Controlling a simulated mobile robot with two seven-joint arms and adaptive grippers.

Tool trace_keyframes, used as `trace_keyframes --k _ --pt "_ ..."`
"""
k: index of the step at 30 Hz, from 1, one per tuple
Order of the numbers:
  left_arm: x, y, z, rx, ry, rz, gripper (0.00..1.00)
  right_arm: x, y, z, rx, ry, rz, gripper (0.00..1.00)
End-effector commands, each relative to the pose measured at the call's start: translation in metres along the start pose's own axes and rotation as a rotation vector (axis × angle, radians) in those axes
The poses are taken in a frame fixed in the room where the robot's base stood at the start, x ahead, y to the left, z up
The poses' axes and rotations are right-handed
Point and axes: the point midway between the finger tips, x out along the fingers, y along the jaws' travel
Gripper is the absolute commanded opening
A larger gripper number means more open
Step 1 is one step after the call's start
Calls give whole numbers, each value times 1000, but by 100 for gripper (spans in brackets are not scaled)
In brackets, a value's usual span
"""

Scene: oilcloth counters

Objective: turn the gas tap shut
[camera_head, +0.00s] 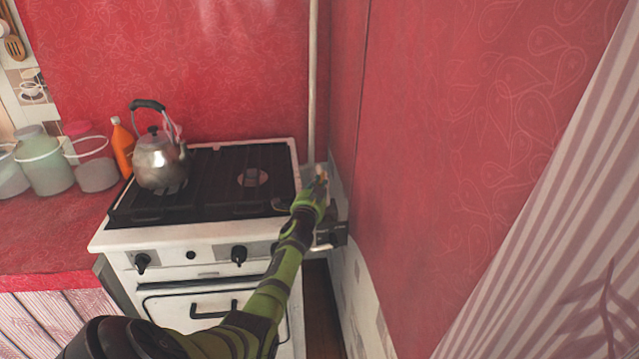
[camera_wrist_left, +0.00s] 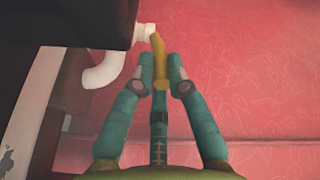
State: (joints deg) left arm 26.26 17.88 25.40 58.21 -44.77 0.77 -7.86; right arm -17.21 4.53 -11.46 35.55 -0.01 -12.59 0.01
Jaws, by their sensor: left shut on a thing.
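The gas tap's yellow handle (camera_wrist_left: 157,47) shows in the left wrist view, beside a white fitting (camera_wrist_left: 145,32) on a bent white pipe (camera_wrist_left: 106,70). My left gripper (camera_wrist_left: 161,72) has its two fingers closed on either side of the handle's lower part. In the head view my left arm reaches up to the right, and its gripper (camera_head: 315,188) is at the stove's right back corner, by the foot of a vertical white pipe (camera_head: 312,80). The tap is small and mostly hidden by the gripper there. My right gripper is not in view.
A white gas stove (camera_head: 115,239) stands left of the gripper, with a metal kettle (camera_head: 160,162) on its left burner. A red wall (camera_head: 430,150) is close on the right, leaving a narrow gap. An orange bottle (camera_head: 123,150) and several jars stand on the left counter.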

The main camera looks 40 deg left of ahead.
Motion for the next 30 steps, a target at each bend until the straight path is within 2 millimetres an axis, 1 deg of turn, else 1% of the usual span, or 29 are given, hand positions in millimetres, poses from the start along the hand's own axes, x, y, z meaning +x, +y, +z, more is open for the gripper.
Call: trace_keyframes --k 2,3,4,5,15,19,23,30 --pt "0 0 -3 0 6 -1 0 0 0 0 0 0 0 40" --pt "0 0 -3 0 6 -1 20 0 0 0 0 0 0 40" --pt "0 0 -3 0 6 -1 32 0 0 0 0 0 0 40" --pt "0 0 -3 0 5 -1 39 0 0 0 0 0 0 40" --pt "0 0 -1 1 1 -1 39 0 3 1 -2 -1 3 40" --pt "-6 0 0 4 -1 -2 39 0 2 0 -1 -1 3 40" --pt "-19 0 1 7 0 -2 39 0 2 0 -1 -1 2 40" --pt "-57 2 -1 3 4 1 39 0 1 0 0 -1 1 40"
